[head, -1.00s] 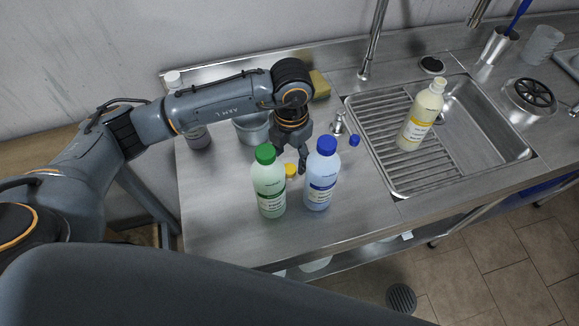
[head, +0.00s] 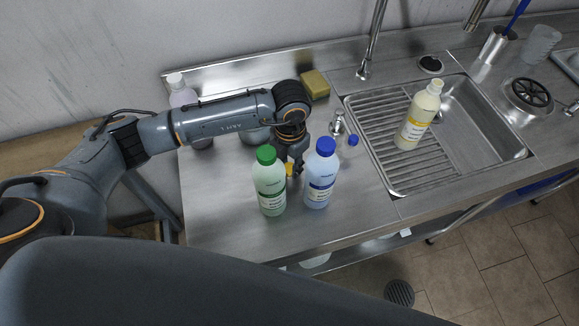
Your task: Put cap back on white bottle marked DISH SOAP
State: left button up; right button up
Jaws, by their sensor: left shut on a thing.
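A cream-white bottle (head: 420,117) with a yellow-banded label stands tilted on the ribbed rack at the sink's left side. Its neck top is pale, with no coloured cap on it; the label is too small to read. A small yellow cap (head: 289,170) is on or just above the counter, partly hidden behind the green bottle and my fingers. My left gripper (head: 293,168) points down there and is shut on the yellow cap, between the green and blue bottles and slightly behind them. My right gripper is not in view.
A green-capped bottle (head: 269,182) and a blue-capped bottle (head: 320,176) stand close in front of my left gripper. A metal pot (head: 257,137), a yellow sponge (head: 315,84), a small blue-topped item (head: 352,141) and a faucet (head: 371,45) are nearby. The front counter is clear.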

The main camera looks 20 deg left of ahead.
aim_at(290, 167)
pick_arm(q)
jog(key=shift+c, duration=0.3)
notch_tip(290, 167, up, 10)
jog(key=b, duration=0.2)
jog(key=shift+b, duration=0.3)
